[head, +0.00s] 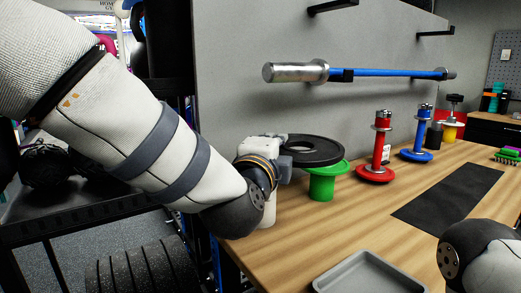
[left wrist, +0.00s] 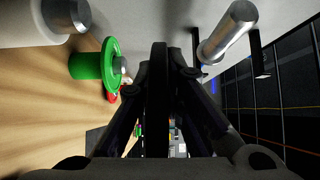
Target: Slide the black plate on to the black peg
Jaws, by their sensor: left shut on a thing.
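A black plate (head: 314,150) is a flat ring with a centre hole. My left gripper (head: 284,158) is shut on its left edge and holds it roughly level. In the head view the plate overlaps the top of a green stand (head: 321,185). In the left wrist view the plate (left wrist: 158,95) is edge-on between the fingers, and the green stand (left wrist: 88,65), with a metal tip, shows to its left, apart from it. I cannot make out a peg that is clearly the black one. My right gripper is out of view; only that arm shows at the lower right.
A white stand (head: 268,212) is partly hidden behind my left wrist. Red (head: 376,172) and blue (head: 416,154) stands with metal posts are farther along the bench. A grey tray (head: 368,275) and dark mat (head: 447,197) lie in front. A blue barbell (head: 385,72) hangs on the wall.

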